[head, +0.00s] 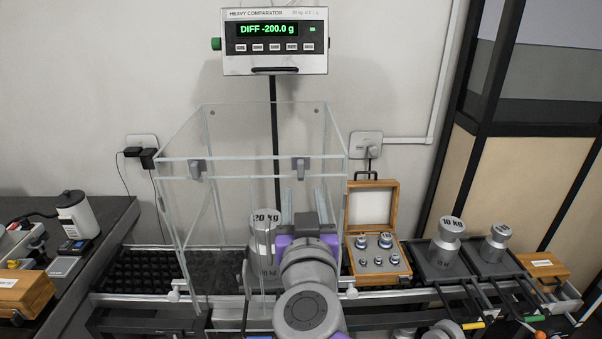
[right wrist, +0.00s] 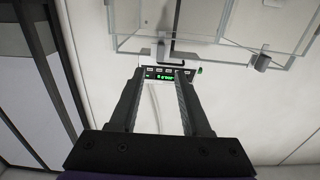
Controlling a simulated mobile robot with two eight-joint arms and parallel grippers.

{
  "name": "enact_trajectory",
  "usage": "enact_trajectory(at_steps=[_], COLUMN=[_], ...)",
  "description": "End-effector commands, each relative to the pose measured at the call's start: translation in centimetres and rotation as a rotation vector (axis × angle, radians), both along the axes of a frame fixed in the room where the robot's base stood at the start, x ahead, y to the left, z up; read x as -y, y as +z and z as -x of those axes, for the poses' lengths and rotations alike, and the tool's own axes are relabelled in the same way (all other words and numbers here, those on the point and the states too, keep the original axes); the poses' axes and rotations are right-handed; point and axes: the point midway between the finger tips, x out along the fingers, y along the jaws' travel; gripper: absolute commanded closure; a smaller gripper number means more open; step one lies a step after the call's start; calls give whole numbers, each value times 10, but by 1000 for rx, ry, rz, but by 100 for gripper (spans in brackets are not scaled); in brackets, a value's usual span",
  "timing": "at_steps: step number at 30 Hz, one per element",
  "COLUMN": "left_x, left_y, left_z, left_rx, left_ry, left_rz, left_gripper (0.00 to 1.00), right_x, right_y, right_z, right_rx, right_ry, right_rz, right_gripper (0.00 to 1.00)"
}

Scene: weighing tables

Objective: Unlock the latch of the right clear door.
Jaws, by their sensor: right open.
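The clear enclosure (head: 256,158) stands at the centre, with grey latches on its front top rail. The right latch (head: 300,168) hangs at the right clear door (head: 270,190); the left latch (head: 197,167) is on the other side. I cannot tell the right latch's lock state. My right gripper (head: 304,208) is open and empty, fingers upward, below the right latch and apart from it in the picture. In the right wrist view the open fingers (right wrist: 158,100) show nothing between them but the distant display and wall. A grey latch (right wrist: 262,62) shows there; I cannot tell which. My left gripper is not in view.
The comparator display (head: 275,40) reads DIFF -200.0 g.

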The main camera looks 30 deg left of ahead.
Motion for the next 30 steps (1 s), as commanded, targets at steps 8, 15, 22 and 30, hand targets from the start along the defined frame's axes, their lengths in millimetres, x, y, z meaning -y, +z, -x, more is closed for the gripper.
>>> enact_trajectory(at_steps=[8, 15, 22, 30], left_x=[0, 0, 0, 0], left_y=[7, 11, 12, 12], left_z=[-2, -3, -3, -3], left_rx=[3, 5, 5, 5], left_ry=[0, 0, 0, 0], left_rz=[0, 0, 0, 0], left_gripper=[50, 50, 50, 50], right_x=[-28, -43, -46, -46], right_y=[1, 1, 0, 0], right_z=[-47, -71, -76, -75], right_rx=[1, 0, -1, 0], right_ry=[-1, 0, 1, 1], right_rz=[0, 0, -1, 0], right_gripper=[52, 52, 52, 74])
